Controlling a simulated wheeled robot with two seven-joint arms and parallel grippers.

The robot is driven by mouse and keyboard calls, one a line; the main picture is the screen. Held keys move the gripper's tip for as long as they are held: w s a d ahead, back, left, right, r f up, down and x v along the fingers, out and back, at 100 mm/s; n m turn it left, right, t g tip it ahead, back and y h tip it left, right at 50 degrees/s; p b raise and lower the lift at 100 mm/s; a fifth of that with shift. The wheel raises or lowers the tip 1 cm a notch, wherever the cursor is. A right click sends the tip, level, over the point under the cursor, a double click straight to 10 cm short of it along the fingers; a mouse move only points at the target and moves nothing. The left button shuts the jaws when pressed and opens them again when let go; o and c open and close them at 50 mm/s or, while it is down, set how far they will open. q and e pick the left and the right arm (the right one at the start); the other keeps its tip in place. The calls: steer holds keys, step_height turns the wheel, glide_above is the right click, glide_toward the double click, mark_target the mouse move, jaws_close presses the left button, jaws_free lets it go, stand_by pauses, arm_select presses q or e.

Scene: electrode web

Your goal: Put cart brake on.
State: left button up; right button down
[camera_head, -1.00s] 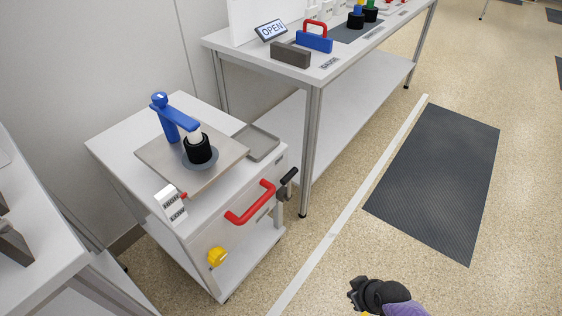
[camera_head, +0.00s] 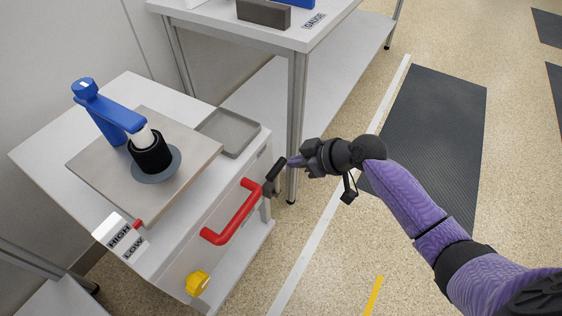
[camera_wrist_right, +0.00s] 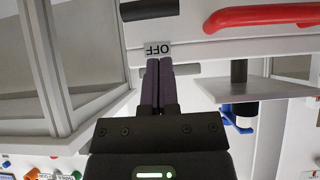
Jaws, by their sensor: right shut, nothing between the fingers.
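The cart (camera_head: 45,155) stands at the left with a red handle (camera_head: 232,215) on its front. A black lever grip (camera_head: 276,171), seemingly the brake lever, sticks up at the cart's right front corner. My right gripper (camera_head: 293,161) is shut and empty, its fingertips close beside the grip's upper end; I cannot tell whether they touch. In the right wrist view, which is upside down, the shut fingers (camera_wrist_right: 159,68) point at an OFF label (camera_wrist_right: 158,49). The black grip (camera_wrist_right: 150,10) and red handle (camera_wrist_right: 262,16) show above them. My left gripper is out of view.
A blue clamp-like device (camera_head: 110,112) and a black cylinder (camera_head: 150,153) sit on the cart's plate. A yellow knob (camera_head: 197,283) is on the front, below a HIGH/LOW sign (camera_head: 121,237). A white bench (camera_head: 235,35) stands behind. The floor at right is open, with a dark mat (camera_head: 430,130).

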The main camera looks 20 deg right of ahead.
steer(key=b, duration=0.5)
glide_above(277, 181)
steer(key=f, duration=0.5)
steer(key=shift+w+a+f, duration=0.1)
steer(key=shift+a+f, duration=0.2)
steer(key=shift+f, duration=0.1)
steer(key=shift+w+a+f, duration=0.1)
steer(key=shift+w+a, duration=0.15)
steer(key=shift+w, duration=0.1)
